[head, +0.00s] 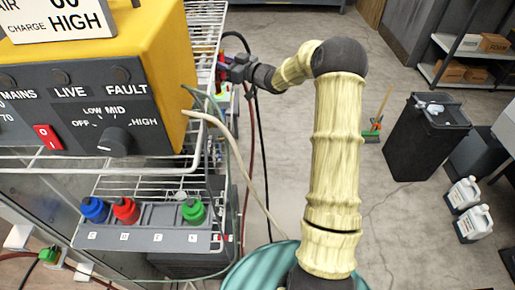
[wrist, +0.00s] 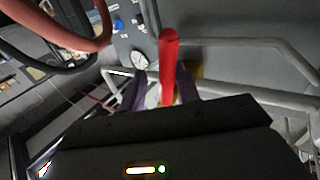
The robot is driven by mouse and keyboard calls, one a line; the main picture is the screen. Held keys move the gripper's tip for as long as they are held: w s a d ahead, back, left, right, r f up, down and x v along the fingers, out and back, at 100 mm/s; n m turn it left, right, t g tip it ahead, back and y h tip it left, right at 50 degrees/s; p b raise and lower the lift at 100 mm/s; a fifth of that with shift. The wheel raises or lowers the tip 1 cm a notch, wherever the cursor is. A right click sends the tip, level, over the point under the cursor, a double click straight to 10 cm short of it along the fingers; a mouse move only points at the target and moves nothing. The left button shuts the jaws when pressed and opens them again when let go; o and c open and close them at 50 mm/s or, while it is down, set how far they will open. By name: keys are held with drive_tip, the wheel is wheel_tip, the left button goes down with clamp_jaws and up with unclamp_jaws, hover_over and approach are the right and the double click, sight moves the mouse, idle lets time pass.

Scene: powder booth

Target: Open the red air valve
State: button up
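The red valve lever (wrist: 169,60) stands upright in the middle of the wrist view, seen close up. My gripper (wrist: 162,84) has one dark purple finger on each side of the lever's lower part. The fingers look apart, with a gap beside the lever; I cannot tell whether either touches it. The lever's base and valve body are mostly hidden behind my gripper. In the head view my gripper (head: 228,68) is at the far side of the wire rack, where a small bit of red (head: 221,57) shows beside it.
A pressure gauge (wrist: 138,61) and a blue knob (wrist: 118,25) are behind the lever. A red hose (wrist: 75,40) loops at upper left, and grey rails (wrist: 245,45) run close on the right. The yellow control unit (head: 155,60) stands on the wire rack (head: 185,150) left of my arm.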

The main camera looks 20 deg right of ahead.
drive_tip(key=b+v, duration=0.4)
drive_tip(key=v, duration=1.3)
drive_tip(key=s+a+f+m+g+h, duration=0.2)
drive_tip(key=s+f+h, duration=0.1)
drive_tip(key=s, duration=0.3)
drive_tip(key=s+a+f+m+g+h+p, duration=0.1)
drive_tip(key=s+a+f+m+g+h, duration=0.1)
drive_tip(key=s+a+g+h, duration=0.1)
drive_tip(key=s+a+f+m+g+h+p, duration=0.1)
drive_tip(key=s+a+f+m+g+h, duration=0.1)
drive_tip(key=s+h, duration=0.3)
drive_tip(key=s+f+m+g, duration=0.1)
drive_tip(key=s, duration=0.2)
drive_tip(key=shift+s+a+f+h, duration=0.25)
drive_tip(key=shift+s+f+h, duration=0.05)
drive_tip(key=shift+f, duration=0.05)
